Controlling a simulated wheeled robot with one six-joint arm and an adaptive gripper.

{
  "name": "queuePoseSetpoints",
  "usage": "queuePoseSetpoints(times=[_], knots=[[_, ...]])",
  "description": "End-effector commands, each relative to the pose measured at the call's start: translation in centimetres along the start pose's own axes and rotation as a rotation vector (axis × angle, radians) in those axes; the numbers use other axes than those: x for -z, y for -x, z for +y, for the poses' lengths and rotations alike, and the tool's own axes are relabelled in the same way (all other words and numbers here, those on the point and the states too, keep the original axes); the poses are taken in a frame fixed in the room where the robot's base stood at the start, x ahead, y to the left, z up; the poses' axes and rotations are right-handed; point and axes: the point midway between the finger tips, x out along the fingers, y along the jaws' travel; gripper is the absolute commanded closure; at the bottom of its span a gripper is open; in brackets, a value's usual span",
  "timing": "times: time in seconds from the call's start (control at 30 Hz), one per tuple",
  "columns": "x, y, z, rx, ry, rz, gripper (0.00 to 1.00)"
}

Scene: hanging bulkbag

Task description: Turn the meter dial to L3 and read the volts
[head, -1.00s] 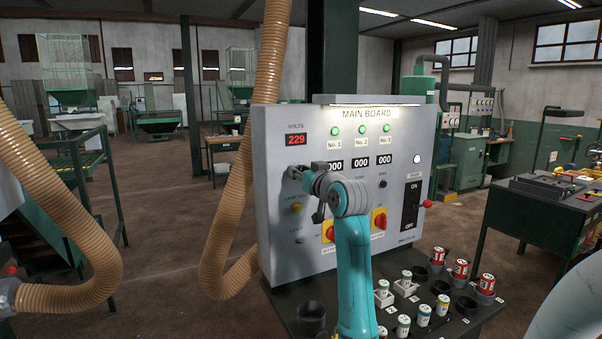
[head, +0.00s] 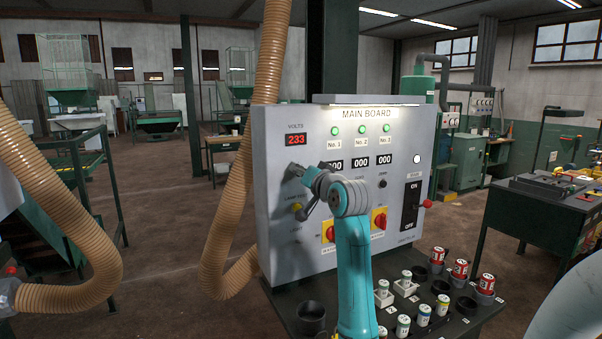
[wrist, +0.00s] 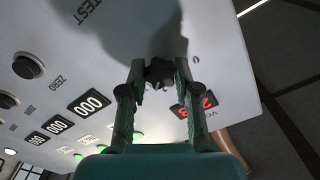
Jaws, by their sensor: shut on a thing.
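The main board (head: 275,220) is a pale grey upright panel. Its red volts display (head: 295,139) reads 233 in the head view; it also shows, turned over, in the wrist view (wrist: 197,105). Below the display, my gripper (head: 293,172) is at the board's left part. In the wrist view my gripper (wrist: 158,75) has its two fingers closed around a small dark knob, the meter dial (wrist: 158,72). The dial's pointer and position marks cannot be read, as the fingers and a shadow cover that area. In the head view the gripper hides the dial.
A yellow lamp or button (head: 296,207) sits just below my gripper. Red-and-yellow switches (head: 379,220) and an ON/OFF lever (head: 426,204) are on the board. Several fuses stand on the shelf (head: 460,330) below. A tan hose (head: 245,170) hangs close to the board's left edge.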

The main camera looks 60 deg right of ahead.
Motion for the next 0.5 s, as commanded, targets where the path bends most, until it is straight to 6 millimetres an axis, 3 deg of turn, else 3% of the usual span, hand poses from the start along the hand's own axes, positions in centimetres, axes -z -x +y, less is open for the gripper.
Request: queuePoseSetpoints(times=[0.5], knots=[[-0.05,-0.01,0.07,-0.001,-0.171,-0.001,1.00]])
